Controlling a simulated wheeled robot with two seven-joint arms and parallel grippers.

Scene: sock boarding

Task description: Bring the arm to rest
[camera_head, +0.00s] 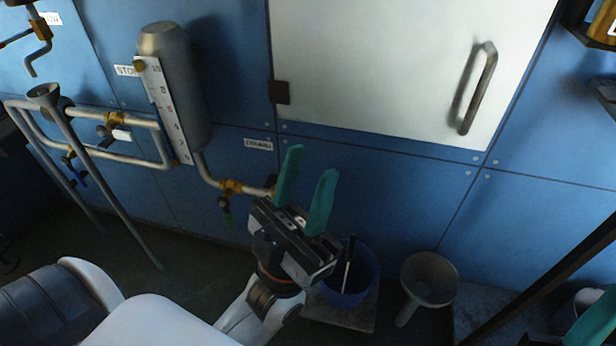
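My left gripper (311,161) is raised in the middle of the head view, with its two teal fingers pointing up. The fingers stand apart with nothing between them, so it is open and empty. It appears in front of the blue wall panels, below the white cabinet door. The end of a pipe with a brass valve (232,187) shows just left of the fingers; I cannot tell the depth between them.
A grey cylinder with a gauge scale (172,85) and pipes with valves stand at the left. The white door (385,65) has a metal handle (478,88). A blue bucket (351,290) and a grey funnel (430,278) are low down. A dark bar (545,287) crosses the lower right.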

